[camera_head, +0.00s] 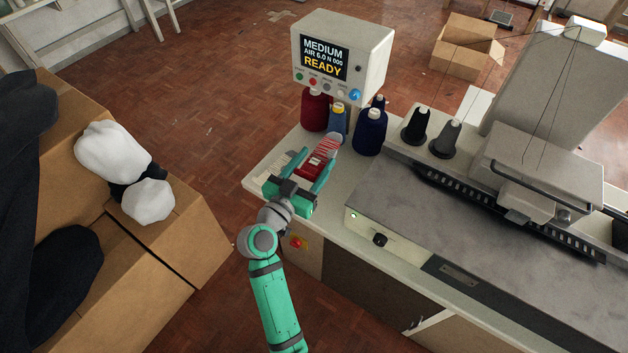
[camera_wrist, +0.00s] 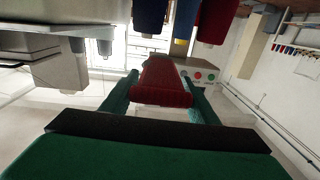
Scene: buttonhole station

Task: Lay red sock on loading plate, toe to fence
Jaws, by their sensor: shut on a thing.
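The red sock (camera_head: 314,163) shows as a red piece with pale stripes at its far end. It lies between the green fingers of my gripper (camera_head: 313,166), which is shut on it over the left end of the white bench. In the wrist view the red sock (camera_wrist: 162,84) fills the space between the fingers of my gripper (camera_wrist: 162,80). A pale ribbed piece lies just left of the fingers; I cannot tell what it is. I cannot tell whether the sock touches the bench. The loading plate and its fence are not clearly distinguishable.
Thread cones (camera_head: 370,132) stand close beyond and right of my gripper, below a control box (camera_head: 341,54) reading READY. The grey machine bed (camera_head: 425,205) lies to the right. Cardboard boxes (camera_head: 185,245) with white and black bundles stand left, with floor between.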

